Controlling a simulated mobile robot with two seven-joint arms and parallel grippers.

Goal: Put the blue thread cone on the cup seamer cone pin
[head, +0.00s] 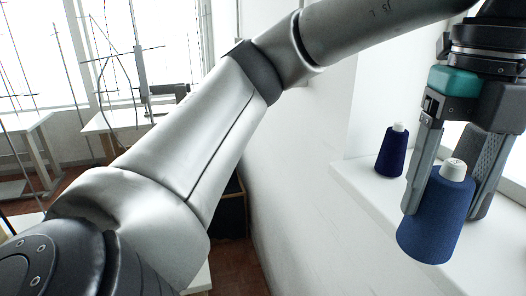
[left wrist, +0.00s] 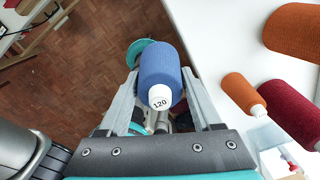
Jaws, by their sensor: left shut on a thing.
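The blue thread cone (head: 433,222) is held between the two fingers of my left gripper (head: 444,211) at the right of the head view. It has a white top and stands nearly upright, slightly tilted. In the left wrist view the blue cone (left wrist: 160,65) sits between the fingers of my left gripper (left wrist: 159,78), its white end marked 120 towards the camera. The wrist view shows brick-coloured floor behind it. I cannot make out the cup seamer cone pin for certain. My right gripper is not in view.
A darker blue cone (head: 391,155) stands on the white sill (head: 355,172). In the wrist view, orange cones (left wrist: 243,92) and a dark red cone (left wrist: 290,112) are on a white surface (left wrist: 205,35). White tables with thin stands (head: 130,118) are at the back left.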

